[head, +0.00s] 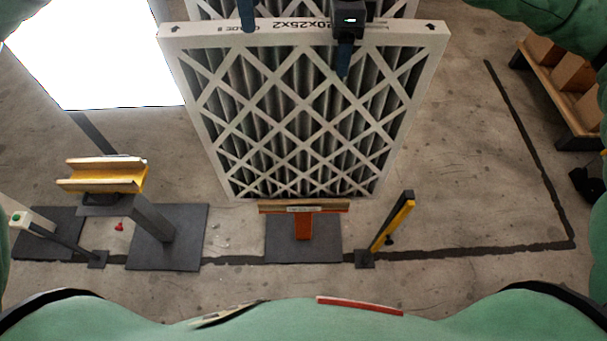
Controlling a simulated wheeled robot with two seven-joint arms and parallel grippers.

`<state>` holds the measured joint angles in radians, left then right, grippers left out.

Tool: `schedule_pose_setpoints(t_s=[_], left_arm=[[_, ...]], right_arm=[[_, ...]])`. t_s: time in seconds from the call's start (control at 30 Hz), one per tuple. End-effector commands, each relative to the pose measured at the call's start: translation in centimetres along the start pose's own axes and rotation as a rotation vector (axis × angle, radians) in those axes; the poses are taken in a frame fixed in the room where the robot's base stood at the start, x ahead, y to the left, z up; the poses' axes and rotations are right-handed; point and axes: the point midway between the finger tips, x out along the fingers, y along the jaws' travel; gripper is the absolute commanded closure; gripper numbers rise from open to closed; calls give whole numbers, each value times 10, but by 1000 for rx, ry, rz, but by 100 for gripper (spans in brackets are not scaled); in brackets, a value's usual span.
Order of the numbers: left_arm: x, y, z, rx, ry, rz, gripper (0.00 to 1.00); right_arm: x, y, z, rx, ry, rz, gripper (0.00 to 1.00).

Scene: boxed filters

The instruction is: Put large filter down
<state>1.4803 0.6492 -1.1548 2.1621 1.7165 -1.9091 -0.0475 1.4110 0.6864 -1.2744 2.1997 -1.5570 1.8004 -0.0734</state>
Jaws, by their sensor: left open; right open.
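The large filter (300,120) is a pleated panel with a white lattice and a white cardboard frame marked 20x25x2. It stands tilted in the middle of the head view, its lower edge close behind a small brown ledge (304,208). I cannot tell whether it rests on the ledge. My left gripper (247,26) shows only as a blue finger at the top edge of the frame, left of centre. My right gripper (344,66) has a black body at the top edge and a blue finger over the front face. Both are open; their other fingers are hidden.
Another filter (212,8) shows behind the large one. A yellow and brown holder (102,177) on a grey post stands at the left, a yellow and black post (392,225) at the right. A wooden rack (560,85) is at the far right. The right floor is mostly clear.

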Motion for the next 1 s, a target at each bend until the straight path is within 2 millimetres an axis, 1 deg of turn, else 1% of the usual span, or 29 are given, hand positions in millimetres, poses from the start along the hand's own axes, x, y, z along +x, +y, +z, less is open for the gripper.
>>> schedule_pose_setpoints(t_s=[0.03,0.1,0.2,0.3,0.47,0.57,0.67,0.73,1.0], left_arm=[[-11,0,0,0,0,-3,37],[-23,-1,0,0,1,-2,37],[-38,-1,0,0,0,-2,37],[-49,0,0,0,0,0,37],[-58,0,0,0,0,0,37],[-60,0,0,0,0,0,37],[-60,0,0,0,0,0,37],[-60,0,0,0,0,0,37],[-60,0,0,0,-1,0,37]], right_arm=[[0,0,0,0,0,0,37],[0,0,0,0,0,0,37],[0,0,0,0,0,0,37],[0,0,0,0,0,0,37],[-1,0,0,0,0,0,37],[-6,0,0,0,-1,-2,37],[-18,-1,1,0,-2,-3,37],[-29,0,1,-1,-1,-2,37],[-82,-1,0,1,-1,-2,37]])
